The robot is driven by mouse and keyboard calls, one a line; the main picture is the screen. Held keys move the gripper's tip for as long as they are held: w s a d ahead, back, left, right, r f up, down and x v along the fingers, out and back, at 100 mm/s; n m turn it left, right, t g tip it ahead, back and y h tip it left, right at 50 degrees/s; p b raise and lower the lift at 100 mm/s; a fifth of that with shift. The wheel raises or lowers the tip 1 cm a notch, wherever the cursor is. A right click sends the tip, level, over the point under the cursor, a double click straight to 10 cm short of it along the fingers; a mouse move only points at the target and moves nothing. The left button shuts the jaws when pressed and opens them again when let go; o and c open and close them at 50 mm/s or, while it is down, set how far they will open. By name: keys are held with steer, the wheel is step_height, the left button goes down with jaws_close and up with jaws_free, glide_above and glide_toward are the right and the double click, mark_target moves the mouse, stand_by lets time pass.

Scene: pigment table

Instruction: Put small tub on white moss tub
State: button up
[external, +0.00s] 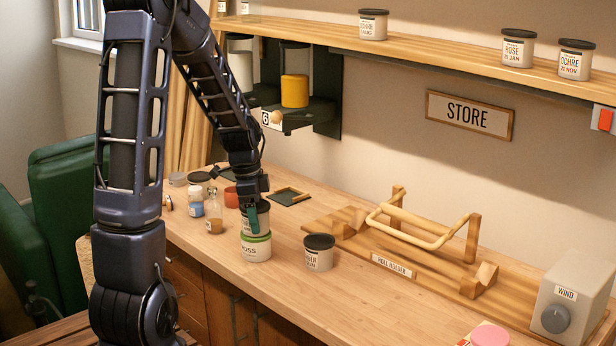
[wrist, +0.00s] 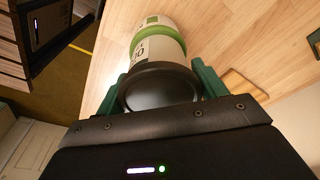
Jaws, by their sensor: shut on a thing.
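The white moss tub (external: 256,247), with a green rim and the label "MOSS", stands on the wooden table in the external view. A small tub (external: 256,220) with a dark lid is directly above it, upright and appearing to touch its top. My gripper (external: 255,209) is shut around the small tub near its lid. In the wrist view, the green fingers of my gripper (wrist: 160,90) flank the small tub's dark lid (wrist: 160,86). The moss tub's green rim (wrist: 155,30) shows beyond it. Whether any gap separates the tubs is hard to tell.
Another dark-lidded tub (external: 319,252) stands close to the right of the stack. Small bottles (external: 214,212) and a red pot (external: 231,197) stand to the left.

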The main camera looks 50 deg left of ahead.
steer(key=o, duration=1.2)
steer(key=shift+f, duration=0.1)
steer(key=r, duration=0.4)
steer(key=s+r, duration=0.1)
steer(key=r, duration=0.3)
steer(key=a+r, duration=0.1)
steer(key=r, duration=0.3)
steer(key=shift+s+a, duration=0.1)
steer(key=shift+s, duration=0.05)
steer(key=s+d+r+n+t+y, duration=0.1)
steer(key=s+d+r+n, duration=0.15)
steer(key=d, duration=0.35)
steer(key=s+d+r+n, duration=0.1)
steer(key=s+d+r, duration=0.3)
steer(key=d, duration=0.2)
steer(key=s+d+r+n+t, duration=0.2)
steer(key=s+d+n, duration=0.3)
steer(key=s+d, duration=0.5)
steer(key=s, duration=0.3)
steer(key=shift+r, duration=0.25)
steer(key=shift+n, duration=0.25)
